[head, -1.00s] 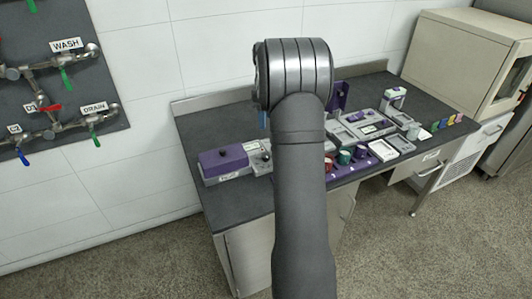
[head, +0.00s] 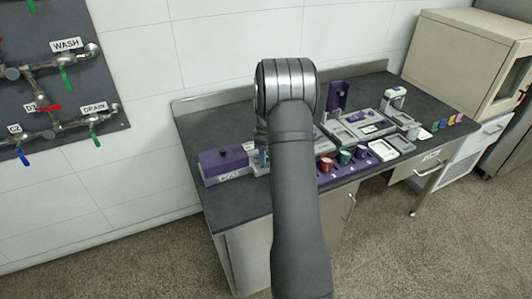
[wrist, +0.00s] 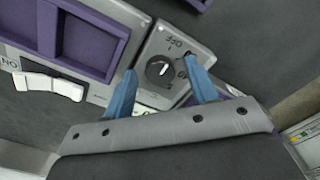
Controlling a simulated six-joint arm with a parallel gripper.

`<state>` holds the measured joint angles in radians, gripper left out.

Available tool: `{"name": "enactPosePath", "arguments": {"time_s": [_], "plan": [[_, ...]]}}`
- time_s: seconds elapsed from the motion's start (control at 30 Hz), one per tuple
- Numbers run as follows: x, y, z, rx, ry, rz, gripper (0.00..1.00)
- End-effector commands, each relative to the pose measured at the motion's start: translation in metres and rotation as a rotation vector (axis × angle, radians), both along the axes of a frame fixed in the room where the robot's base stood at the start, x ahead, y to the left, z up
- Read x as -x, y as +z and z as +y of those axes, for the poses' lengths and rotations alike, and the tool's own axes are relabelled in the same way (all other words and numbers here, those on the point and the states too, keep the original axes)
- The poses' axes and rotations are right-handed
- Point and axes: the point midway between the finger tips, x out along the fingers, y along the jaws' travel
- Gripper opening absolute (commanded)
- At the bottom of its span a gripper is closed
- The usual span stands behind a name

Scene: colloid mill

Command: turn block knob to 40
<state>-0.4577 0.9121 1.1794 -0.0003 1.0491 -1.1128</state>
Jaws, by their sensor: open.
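The block knob (wrist: 159,70) is round and dark with a pale pointer bar, on a grey panel (wrist: 150,47) beside a purple block with square wells (wrist: 88,42). "OFF" is printed near it; another mark by the right finger is partly hidden. My gripper (wrist: 160,64) is open, its two blue fingers on either side of the knob in the wrist view. I cannot tell whether they touch it. In the head view the purple block unit (head: 224,161) stands at the bench's left; my arm hides most of the gripper and the knob.
On the dark bench (head: 200,116), a purple rack with coloured cups (head: 345,158) and grey trays (head: 400,143) stand to the right of my arm. The bench's back left is clear.

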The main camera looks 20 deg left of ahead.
Motion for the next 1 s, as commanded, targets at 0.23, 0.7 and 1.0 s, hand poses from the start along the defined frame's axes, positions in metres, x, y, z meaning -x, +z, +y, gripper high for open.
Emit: {"name": "enactPosePath", "arguments": {"time_s": [0.23,0.7,1.0], "plan": [[-0.0001,0.0000,0.0000,0.000,0.000,0.000,0.46],[-0.0003,0.0005,0.0001,0.000,-0.022,-0.001,0.08],[-0.0003,0.0005,0.0003,0.000,-0.176,0.000,0.08]]}}
